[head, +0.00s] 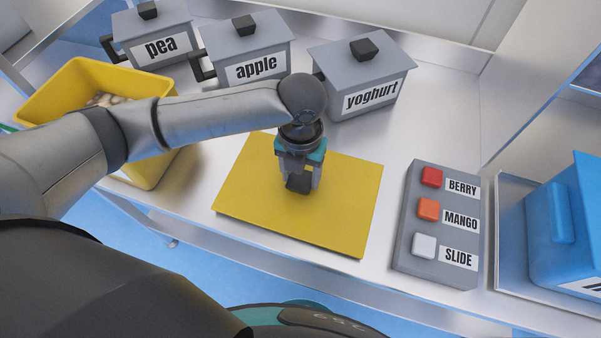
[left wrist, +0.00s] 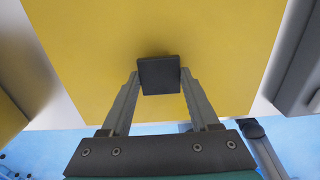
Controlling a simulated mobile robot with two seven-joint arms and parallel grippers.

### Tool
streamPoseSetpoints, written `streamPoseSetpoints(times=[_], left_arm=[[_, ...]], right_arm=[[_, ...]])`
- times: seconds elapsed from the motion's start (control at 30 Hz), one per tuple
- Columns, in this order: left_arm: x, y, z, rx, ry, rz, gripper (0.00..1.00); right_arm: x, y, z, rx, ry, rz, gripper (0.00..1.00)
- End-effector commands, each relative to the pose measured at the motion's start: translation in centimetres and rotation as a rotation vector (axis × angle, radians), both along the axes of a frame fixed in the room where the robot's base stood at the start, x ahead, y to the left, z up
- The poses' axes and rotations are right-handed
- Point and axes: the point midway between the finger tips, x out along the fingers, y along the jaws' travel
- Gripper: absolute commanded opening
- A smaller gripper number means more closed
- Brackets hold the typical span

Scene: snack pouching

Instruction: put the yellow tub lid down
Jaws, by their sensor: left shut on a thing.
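The yellow tub lid (head: 245,190) is a flat yellow square with a dark knob (left wrist: 159,75). It lies level over the middle of the bench, close to the front edge. My left gripper (head: 298,184) points down at the lid's middle, its fingers shut on the knob from both sides. The lid fills most of the left wrist view (left wrist: 220,45). I cannot tell whether its underside touches the bench. The yellow tub (head: 150,165) stands open at the left, with pale contents, partly hidden by my left arm. My right gripper is not in view.
Grey lidded bins marked pea (head: 155,45), apple (head: 250,66) and yoghurt (head: 368,93) stand along the back. A grey button panel (head: 408,258) is just right of the lid. A blue container (head: 566,230) stands at the far right. Bare bench shows between the yoghurt bin and panel.

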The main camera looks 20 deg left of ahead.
Motion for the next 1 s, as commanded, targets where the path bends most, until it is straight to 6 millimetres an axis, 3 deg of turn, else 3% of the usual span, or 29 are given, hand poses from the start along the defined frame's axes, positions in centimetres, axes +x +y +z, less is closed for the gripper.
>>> streamPoseSetpoints(times=[0.2,0.23,0.47,0.8,1.0], left_arm=[[0.0,0.0,-0.2,0.000,0.000,0.001,0.00],[0.0,0.0,-0.3,0.001,0.001,0.001,0.63],[0.0,0.0,-0.2,0.000,0.001,0.001,0.89],[0.0,0.0,0.2,0.000,0.000,0.001,0.92],[0.1,0.0,3.3,0.000,-0.003,0.000,0.92]], right_arm=[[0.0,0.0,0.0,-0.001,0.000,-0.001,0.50],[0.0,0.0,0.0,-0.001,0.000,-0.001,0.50],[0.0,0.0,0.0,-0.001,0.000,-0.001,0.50],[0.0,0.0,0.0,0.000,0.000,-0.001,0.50],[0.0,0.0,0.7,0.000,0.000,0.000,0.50]])
